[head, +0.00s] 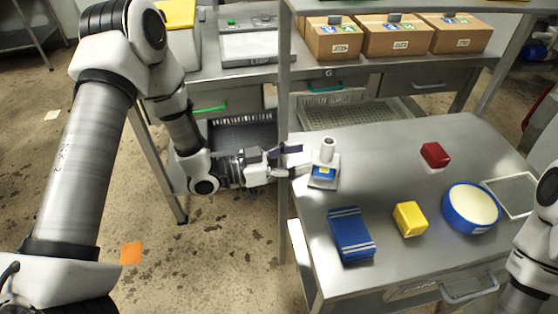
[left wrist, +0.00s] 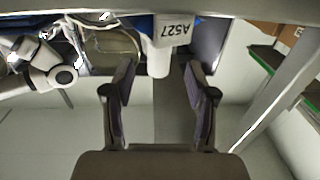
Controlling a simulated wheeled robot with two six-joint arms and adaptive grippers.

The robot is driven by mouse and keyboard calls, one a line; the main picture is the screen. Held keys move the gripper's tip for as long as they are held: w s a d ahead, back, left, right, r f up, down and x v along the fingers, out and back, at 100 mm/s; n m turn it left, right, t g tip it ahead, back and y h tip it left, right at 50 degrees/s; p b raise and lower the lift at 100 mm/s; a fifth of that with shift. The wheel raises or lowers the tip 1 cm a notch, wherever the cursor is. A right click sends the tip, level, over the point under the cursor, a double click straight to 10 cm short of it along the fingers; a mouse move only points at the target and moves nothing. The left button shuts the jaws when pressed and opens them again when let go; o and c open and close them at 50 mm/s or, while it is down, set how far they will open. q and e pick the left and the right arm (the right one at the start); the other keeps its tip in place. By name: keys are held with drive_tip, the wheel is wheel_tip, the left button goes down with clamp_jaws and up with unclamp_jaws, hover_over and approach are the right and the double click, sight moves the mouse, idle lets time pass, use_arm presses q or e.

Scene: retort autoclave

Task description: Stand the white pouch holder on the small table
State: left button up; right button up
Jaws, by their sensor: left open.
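The white pouch holder (head: 327,151) has an upright white post on a flat grey base with a blue and yellow part at its foot. It appears upright at the left edge of the steel table (head: 390,160). My left gripper (head: 301,161) is open just left of the holder. In the left wrist view the holder's white post (left wrist: 158,65), below an upside-down label A527, shows between the spread fingers (left wrist: 159,84); I see no finger closed on it. Of my right arm only a link shows at the right edge; its gripper is out of view.
On the table are a red block (head: 435,155), a yellow block (head: 410,219), a blue striped pack (head: 351,234), a blue-rimmed round tub (head: 471,208) and a grey-framed panel (head: 515,195). Cardboard boxes (head: 396,38) stand on a shelf behind. The table middle is clear.

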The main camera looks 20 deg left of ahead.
use_arm(q)
drive_tip(key=v, duration=0.6)
drive_tip(key=s+f+n+g+y, duration=0.3)
drive_tip(key=s+f+n+y, duration=0.1)
drive_tip(key=f, duration=0.6)
drive_tip(key=s+f+n+g+y, duration=0.25)
drive_tip(key=s+f+y, duration=0.2)
drive_tip(key=f, duration=0.55)
drive_tip(key=s+a+f+n+g+y, duration=0.2)
drive_tip(key=s+f, duration=0.1)
drive_tip(key=s, duration=0.4)
drive_tip(key=s+a+f+n+g+y, duration=0.2)
drive_tip(key=s+f+g+y, duration=0.1)
drive_tip(key=s, duration=0.5)
drive_tip(key=shift+s+f+y, duration=0.15)
drive_tip(key=shift+f+y, duration=0.15)
drive_tip(key=shift+y, duration=0.05)
drive_tip(key=shift+g, duration=0.25)
